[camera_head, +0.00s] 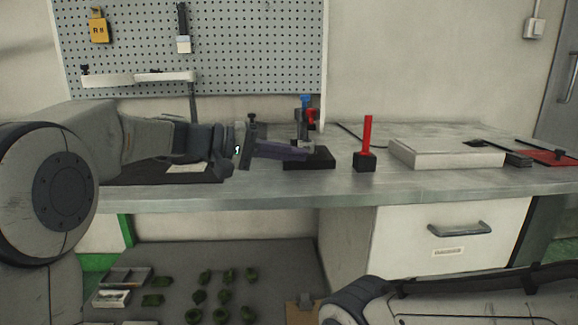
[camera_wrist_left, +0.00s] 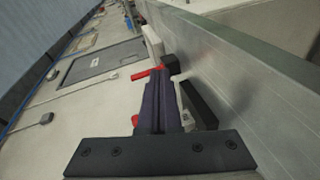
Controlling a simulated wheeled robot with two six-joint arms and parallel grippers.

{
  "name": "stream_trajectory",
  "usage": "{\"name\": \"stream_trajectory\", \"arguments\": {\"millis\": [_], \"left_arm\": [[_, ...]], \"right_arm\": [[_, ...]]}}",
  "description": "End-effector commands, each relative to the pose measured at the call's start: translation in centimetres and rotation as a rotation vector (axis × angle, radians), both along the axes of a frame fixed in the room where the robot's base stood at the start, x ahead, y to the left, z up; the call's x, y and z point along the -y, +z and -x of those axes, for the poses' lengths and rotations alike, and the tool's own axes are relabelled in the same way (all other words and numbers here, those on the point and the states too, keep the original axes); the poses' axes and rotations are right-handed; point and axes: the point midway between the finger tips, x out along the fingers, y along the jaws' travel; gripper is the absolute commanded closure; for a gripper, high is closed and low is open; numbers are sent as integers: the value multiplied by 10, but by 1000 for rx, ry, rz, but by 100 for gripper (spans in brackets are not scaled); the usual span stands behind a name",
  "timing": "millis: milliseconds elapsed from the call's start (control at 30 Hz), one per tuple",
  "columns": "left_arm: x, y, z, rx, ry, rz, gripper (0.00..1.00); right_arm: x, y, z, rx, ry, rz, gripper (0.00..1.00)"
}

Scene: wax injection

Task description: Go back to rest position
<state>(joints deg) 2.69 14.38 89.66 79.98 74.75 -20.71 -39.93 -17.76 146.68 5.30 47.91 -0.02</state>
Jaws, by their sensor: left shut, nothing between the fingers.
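My left arm comes in from the left over the workbench (camera_head: 420,180). My left gripper (camera_head: 298,153) points right, its purple fingers shut and empty, in front of the small stand with blue and red parts (camera_head: 304,118). In the left wrist view the shut fingers (camera_wrist_left: 157,100) show with nothing between them. The black base (camera_head: 318,162) of the stand is partly hidden by the gripper. My right arm shows only in part at the bottom right; its gripper is out of view.
A red post on a black block (camera_head: 367,150) stands right of the gripper. A pale flat box (camera_head: 446,153) lies further right. A pegboard (camera_head: 240,50) with hung tools is behind. Below, a grey surface (camera_head: 270,270) holds several green pieces (camera_head: 198,297). A drawer (camera_head: 455,245) is under the bench.

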Motion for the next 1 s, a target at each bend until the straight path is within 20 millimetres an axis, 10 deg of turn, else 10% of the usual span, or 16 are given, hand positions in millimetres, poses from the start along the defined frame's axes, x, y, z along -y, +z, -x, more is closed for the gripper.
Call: {"name": "stream_trajectory", "arguments": {"millis": [300,633,833,1000], "left_arm": [[52,-103,137,-155,-204,-460,100],[-8,-206,291,-9,-486,-1066,100],[-58,-234,330,187,-628,-1289,100],[-55,-186,325,167,-612,-1277,100]], "right_arm": [[0,18,0,0,0,0,100],[0,37,0,0,0,0,100],[0,47,0,0,0,0,100],[0,92,0,1,0,-1,100]]}}
